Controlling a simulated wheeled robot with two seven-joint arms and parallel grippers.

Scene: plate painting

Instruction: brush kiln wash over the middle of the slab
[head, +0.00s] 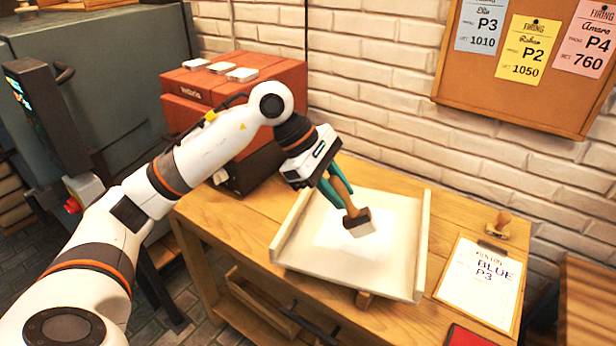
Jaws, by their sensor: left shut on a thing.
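My left gripper (335,184) reaches in from the left, with teal fingers shut on the wooden handle of a brush (357,222). The brush points down, with a dark ferrule and pale bristles, over the middle of the slab. The slab (395,278) is a pale tray-like board with raised sides, tilted on the wooden table. A brighter white patch (335,232) covers its middle. The bristles are at or just above this patch; I cannot tell whether they touch. My right gripper is not in view.
A clipboard marked BLUE P3 (478,283) and a small wooden item (497,228) lie right of the slab. A brick wall and a cork board (470,85) stand behind.

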